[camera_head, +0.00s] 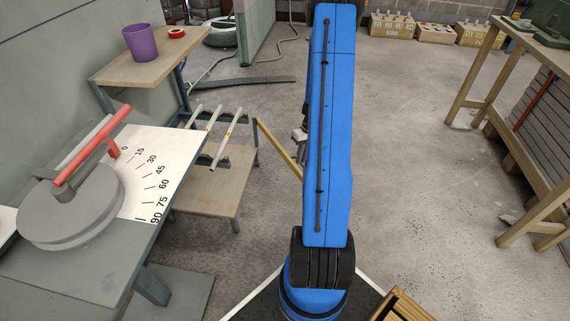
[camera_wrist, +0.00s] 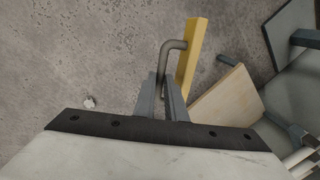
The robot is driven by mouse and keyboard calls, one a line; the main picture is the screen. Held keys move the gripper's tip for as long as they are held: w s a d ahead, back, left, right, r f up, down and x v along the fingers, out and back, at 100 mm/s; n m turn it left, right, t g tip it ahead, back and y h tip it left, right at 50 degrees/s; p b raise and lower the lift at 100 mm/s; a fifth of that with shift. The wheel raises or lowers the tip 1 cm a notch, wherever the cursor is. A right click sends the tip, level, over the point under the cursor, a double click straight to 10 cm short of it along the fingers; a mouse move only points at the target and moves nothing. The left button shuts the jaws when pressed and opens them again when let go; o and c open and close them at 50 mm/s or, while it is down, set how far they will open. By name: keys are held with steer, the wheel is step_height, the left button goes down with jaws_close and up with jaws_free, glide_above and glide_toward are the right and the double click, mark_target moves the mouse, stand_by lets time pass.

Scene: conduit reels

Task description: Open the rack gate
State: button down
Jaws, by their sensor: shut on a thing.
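The rack gate is a yellow bar (camera_head: 278,146) at the right side of the conduit rack (camera_head: 215,180). In the head view it slants down and right from the rack's corner and passes out of sight behind my blue arm. In the wrist view the gate (camera_wrist: 191,55) stands just right of my fingers and carries a bent grey handle (camera_wrist: 174,45). My gripper (camera_wrist: 163,88) is shut on the handle, with one finger on each side of its lower part. In the head view my arm hides most of the gripper.
Several pale conduits (camera_head: 222,143) lie on the rack. A bending bench (camera_head: 150,185) with a red-handled lever and angle scale stands at left. A wooden workbench (camera_head: 485,80) stands at right. The concrete floor (camera_head: 425,150) between is largely clear.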

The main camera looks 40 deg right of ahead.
steer(key=w+d+n, duration=0.3)
steer(key=d, duration=0.7)
steer(key=w+d+n+g, duration=0.1)
steer(key=w+d+n, duration=0.2)
steer(key=d, duration=0.7)
steer(key=w+d+n+g, duration=0.1)
steer(key=w+d+n, duration=0.3)
steer(key=d, duration=0.6)
steer(key=shift+w, duration=0.15)
steer(key=c, duration=2.1)
jaws_free()
steer(key=v, duration=1.7)
steer(key=shift+a+r, duration=0.2)
steer(key=shift+a, duration=0.1)
